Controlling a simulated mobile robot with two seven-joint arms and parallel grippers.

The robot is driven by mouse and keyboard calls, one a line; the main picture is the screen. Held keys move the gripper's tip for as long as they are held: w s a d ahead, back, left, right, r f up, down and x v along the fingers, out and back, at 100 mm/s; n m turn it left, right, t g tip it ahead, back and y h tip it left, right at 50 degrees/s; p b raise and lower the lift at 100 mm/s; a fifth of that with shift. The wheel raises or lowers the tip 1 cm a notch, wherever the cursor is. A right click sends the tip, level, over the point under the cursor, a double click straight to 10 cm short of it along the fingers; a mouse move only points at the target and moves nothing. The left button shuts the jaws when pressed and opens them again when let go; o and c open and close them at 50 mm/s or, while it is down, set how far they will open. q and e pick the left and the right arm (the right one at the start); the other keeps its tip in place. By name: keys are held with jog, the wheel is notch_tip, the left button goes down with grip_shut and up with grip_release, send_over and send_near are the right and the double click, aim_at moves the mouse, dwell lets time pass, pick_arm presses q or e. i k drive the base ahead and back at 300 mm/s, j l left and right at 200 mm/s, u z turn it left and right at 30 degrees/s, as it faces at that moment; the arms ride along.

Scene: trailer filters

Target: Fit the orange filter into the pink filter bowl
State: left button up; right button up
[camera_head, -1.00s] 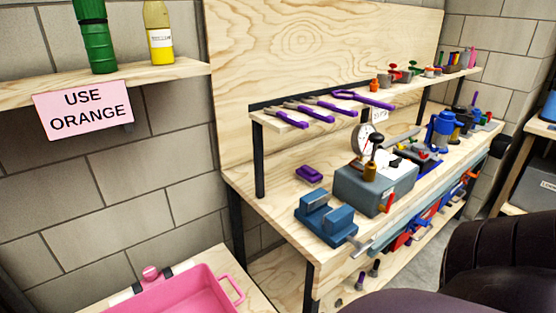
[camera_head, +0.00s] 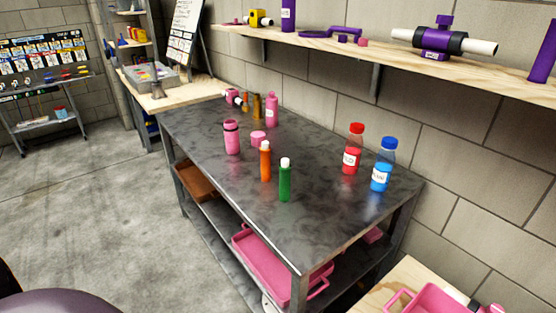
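The orange filter (camera_head: 265,163), a slim cylinder with a white top, stands upright near the middle of the dark metal table (camera_head: 230,188). The pink filter bowl (camera_head: 232,141), a cylinder with a dark band near its top, stands upright behind and left of it, apart from it. Its inside is hard to see. A short pink cap-like piece (camera_head: 258,138) lies just right of the bowl. A green filter (camera_head: 285,181) with a white top stands in front and right of the orange one. Neither of my grippers is in view.
A red bottle (camera_head: 352,150) and a blue bottle (camera_head: 382,166) stand on the right. A pink bottle (camera_head: 271,109) and brown bottles stand farther back. A pink tray (camera_head: 262,262) lies on the lower shelf. The table's near and left parts are clear.

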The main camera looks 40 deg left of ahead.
aim_at(231, 127)
jog(key=u, duration=1.45)
